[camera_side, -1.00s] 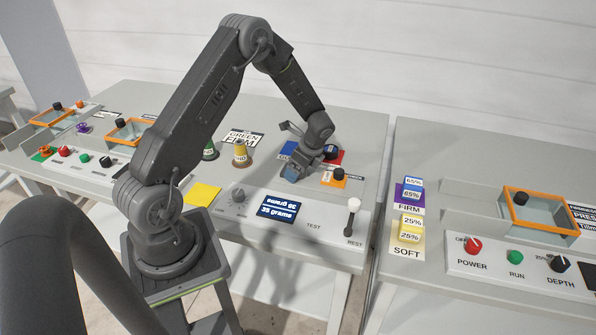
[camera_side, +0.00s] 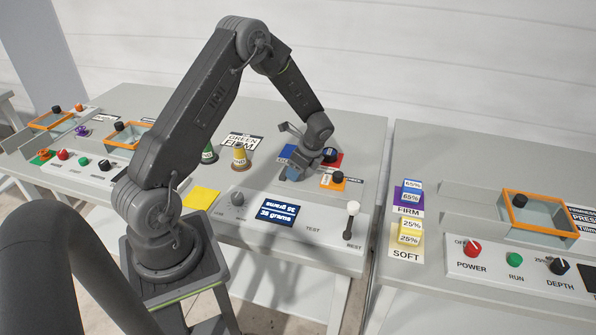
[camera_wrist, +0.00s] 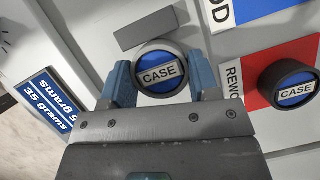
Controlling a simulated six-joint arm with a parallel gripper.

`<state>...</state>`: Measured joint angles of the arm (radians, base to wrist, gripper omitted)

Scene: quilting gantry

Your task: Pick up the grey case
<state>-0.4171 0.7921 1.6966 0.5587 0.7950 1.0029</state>
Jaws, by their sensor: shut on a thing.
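The grey case is a short round piece with a grey rim and a blue top marked CASE (camera_wrist: 160,74). In the wrist view it sits between the two blue fingers of my gripper (camera_wrist: 160,82), which is shut on it. In the side view my gripper (camera_side: 295,172) is low over the middle bench, by the blue pad, and hides the grey case. I cannot tell whether the case is clear of the surface.
A dark case (camera_wrist: 290,88) with a blue top stands on a red pad close to the right in the wrist view. A grey bar (camera_wrist: 146,29) lies beyond the grey case. The display (camera_side: 277,212) reads 35 grams.

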